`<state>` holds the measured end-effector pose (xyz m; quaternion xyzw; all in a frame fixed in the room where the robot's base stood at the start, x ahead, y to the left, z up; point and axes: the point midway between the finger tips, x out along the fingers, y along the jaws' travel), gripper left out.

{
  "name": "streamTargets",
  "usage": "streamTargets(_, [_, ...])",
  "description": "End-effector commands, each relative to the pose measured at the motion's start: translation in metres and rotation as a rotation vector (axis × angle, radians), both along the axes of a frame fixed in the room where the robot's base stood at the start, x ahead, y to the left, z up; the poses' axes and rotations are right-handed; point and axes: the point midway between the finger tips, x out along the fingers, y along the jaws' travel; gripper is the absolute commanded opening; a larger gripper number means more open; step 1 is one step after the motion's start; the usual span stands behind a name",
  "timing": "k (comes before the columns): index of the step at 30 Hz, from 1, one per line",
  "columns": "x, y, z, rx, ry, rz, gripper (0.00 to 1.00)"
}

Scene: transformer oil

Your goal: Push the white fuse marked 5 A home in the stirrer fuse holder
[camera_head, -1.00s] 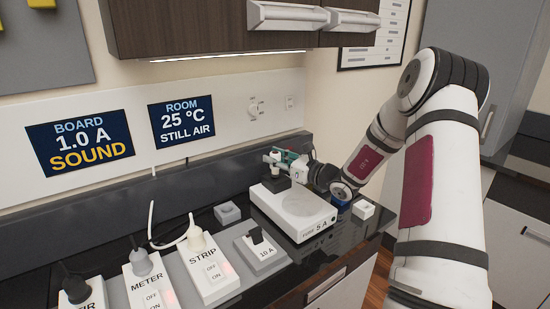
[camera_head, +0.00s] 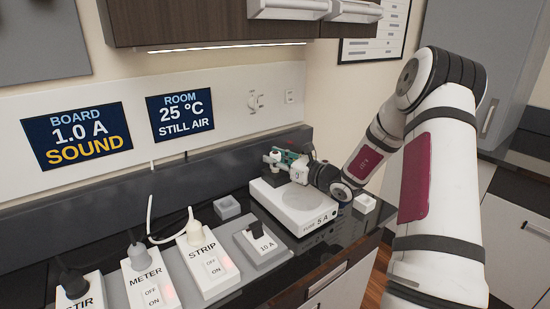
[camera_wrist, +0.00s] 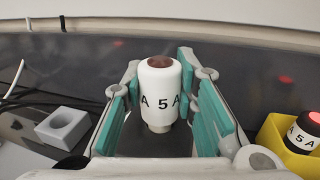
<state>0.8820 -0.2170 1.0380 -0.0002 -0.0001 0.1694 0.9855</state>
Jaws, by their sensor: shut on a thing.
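The white fuse (camera_wrist: 161,98), marked 5 A with a dark red cap, stands upright between my gripper's teal-padded fingers in the wrist view. My gripper (camera_head: 283,158) is shut on it, above the back left of a white unit (camera_head: 318,218) labelled FUSE 5 A in the head view. A dark block (camera_head: 270,182) sits on that unit below the fuse. The fuse's lower end narrows to a pale stub over a dark surface in the wrist view. I cannot tell how deep it sits in the holder.
A grey block with a hole (camera_head: 227,208) lies left of the unit. A 10 A block (camera_head: 265,246), STRIP (camera_head: 214,270) and METER (camera_head: 148,284) switches line the front. A small white block (camera_head: 364,203) is right.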

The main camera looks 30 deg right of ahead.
Motion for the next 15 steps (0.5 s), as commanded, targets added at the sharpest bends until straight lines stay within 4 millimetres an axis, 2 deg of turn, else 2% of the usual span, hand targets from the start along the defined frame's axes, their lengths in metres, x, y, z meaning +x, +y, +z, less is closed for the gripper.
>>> streamTargets(12, [0.0000,-0.0001,-0.0103,0.000,0.001,0.000,0.00])
streamTargets(13, [-0.0001,-0.0001,-0.0100,-0.001,0.001,0.000,0.31])
streamTargets(15, [-0.0002,-0.0002,-0.0096,-0.001,0.001,0.000,0.47])
